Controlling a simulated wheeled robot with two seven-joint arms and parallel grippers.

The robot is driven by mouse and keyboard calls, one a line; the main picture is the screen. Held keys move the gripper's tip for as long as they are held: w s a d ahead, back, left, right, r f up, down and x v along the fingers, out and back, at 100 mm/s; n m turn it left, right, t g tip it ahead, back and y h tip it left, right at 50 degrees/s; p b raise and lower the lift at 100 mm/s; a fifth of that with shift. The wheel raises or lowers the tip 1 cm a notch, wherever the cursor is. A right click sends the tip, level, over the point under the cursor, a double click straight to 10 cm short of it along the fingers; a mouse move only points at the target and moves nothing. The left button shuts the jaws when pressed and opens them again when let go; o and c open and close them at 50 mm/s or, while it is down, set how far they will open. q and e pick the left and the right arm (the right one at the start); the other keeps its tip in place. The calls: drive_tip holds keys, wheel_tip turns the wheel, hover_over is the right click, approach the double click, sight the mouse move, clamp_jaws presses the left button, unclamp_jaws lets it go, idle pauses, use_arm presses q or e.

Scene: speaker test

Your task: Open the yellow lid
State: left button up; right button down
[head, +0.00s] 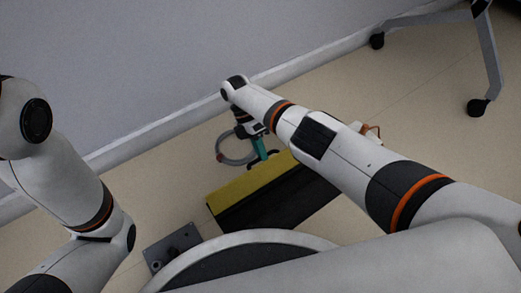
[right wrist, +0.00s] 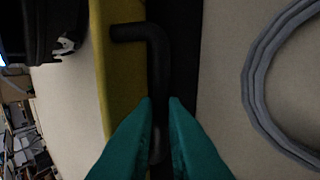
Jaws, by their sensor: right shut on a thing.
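The yellow lid (head: 240,190) is on a long dark box (head: 285,203) on the floor; I cannot tell whether it is raised. In the right wrist view the lid (right wrist: 121,85) is a yellow strip beside a black band. A bent black handle (right wrist: 157,55) lies in front of it. My right gripper (head: 262,152) is at the far side of the box, by the lid's edge. Its teal fingers (right wrist: 160,103) are shut on the handle, one on each side. My left arm shows at the left of the head view, but its gripper is out of sight.
A grey hose (head: 222,152) loops on the floor by the wall; it shows in the right wrist view (right wrist: 258,85). A wheeled stand (head: 490,55) is at upper right. A grey block (head: 172,248) lies left of the box. The wall runs behind.

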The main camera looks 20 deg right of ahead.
drive_tip(key=c, duration=1.6)
unclamp_jaws()
drive_tip(key=shift+s+f, duration=0.15)
drive_tip(key=shift+s, duration=0.05)
drive_tip(key=shift+c, duration=0.2)
drive_tip(key=shift+o, duration=0.8)
drive_tip(key=shift+w, duration=0.1)
drive_tip(key=shift+r, duration=0.25)
wheel_tip(320, 180, up, 10)
drive_tip(key=p, duration=0.9)
drive_tip(key=shift+f, duration=0.2)
